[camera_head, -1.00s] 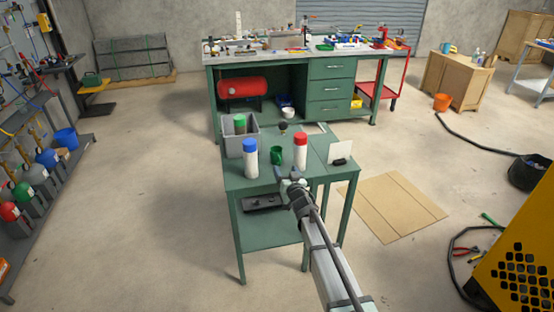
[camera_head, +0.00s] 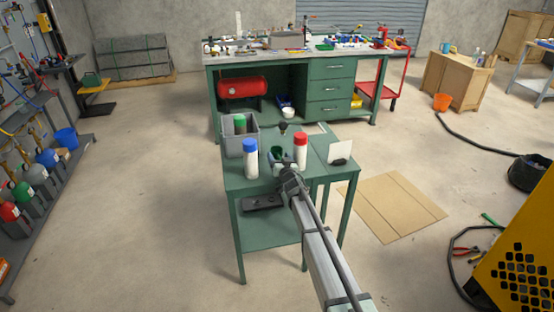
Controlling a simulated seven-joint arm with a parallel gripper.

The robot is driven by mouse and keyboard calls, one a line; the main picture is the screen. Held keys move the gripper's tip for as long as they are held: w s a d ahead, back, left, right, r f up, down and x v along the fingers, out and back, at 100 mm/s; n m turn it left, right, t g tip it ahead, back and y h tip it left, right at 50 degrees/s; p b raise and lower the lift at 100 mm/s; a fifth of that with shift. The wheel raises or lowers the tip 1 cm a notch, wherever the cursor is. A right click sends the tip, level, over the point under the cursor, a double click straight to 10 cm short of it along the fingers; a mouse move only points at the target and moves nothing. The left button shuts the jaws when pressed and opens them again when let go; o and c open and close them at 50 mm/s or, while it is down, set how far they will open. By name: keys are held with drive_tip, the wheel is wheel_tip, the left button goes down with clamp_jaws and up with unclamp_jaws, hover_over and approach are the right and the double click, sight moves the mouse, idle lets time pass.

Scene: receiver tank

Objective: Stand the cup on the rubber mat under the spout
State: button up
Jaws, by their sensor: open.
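A small green cup (camera_head: 278,152) stands on the green table (camera_head: 237,180), between a blue-capped white bottle and a red-capped white bottle. My gripper (camera_head: 281,159) is open at the near side of the cup. Its fingers appear to be on either side of the cup and hide its lower part. I cannot tell whether they touch it. A small dark fitting (camera_head: 283,127), perhaps the spout, shows just behind the cup. I cannot make out the rubber mat.
The blue-capped bottle (camera_head: 250,160) stands close left of my gripper, the red-capped bottle (camera_head: 300,154) close right. A grey bin (camera_head: 232,146) holds a green-topped bottle. A workbench (camera_head: 329,87) with a red tank (camera_head: 243,87) is behind.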

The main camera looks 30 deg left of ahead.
drive_tip(key=shift+c, duration=0.4)
clamp_jaws()
idle(0.4)
